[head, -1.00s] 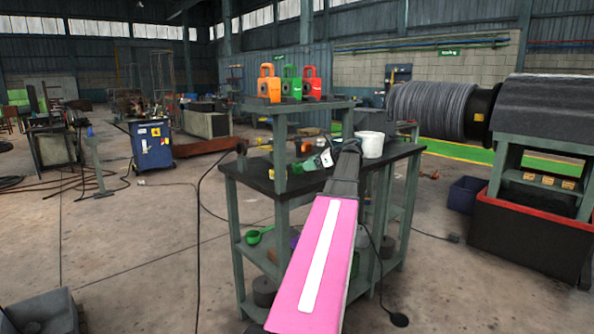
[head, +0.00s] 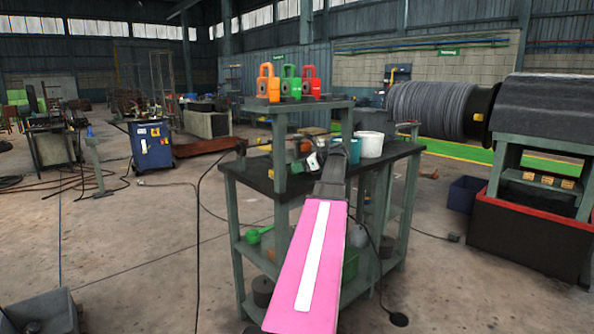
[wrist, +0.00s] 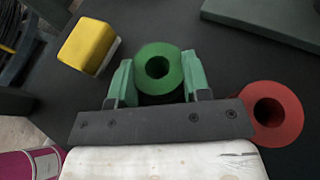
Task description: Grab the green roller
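The green roller (wrist: 157,48) is a short ring with a dark hole, standing on the black tabletop (wrist: 235,70) in the wrist view. My gripper (wrist: 159,61) has its two green fingers on either side of the roller, one left and one right. The fingers are apart and close to its sides; no clear grip shows, and small gaps are hard to judge. In the head view my gripper (head: 314,158) is over the workbench, partly behind my pink arm, and I cannot make out the roller there.
A red roller (wrist: 278,112) stands close to the right of my gripper. A yellow block (wrist: 88,46) lies to the left.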

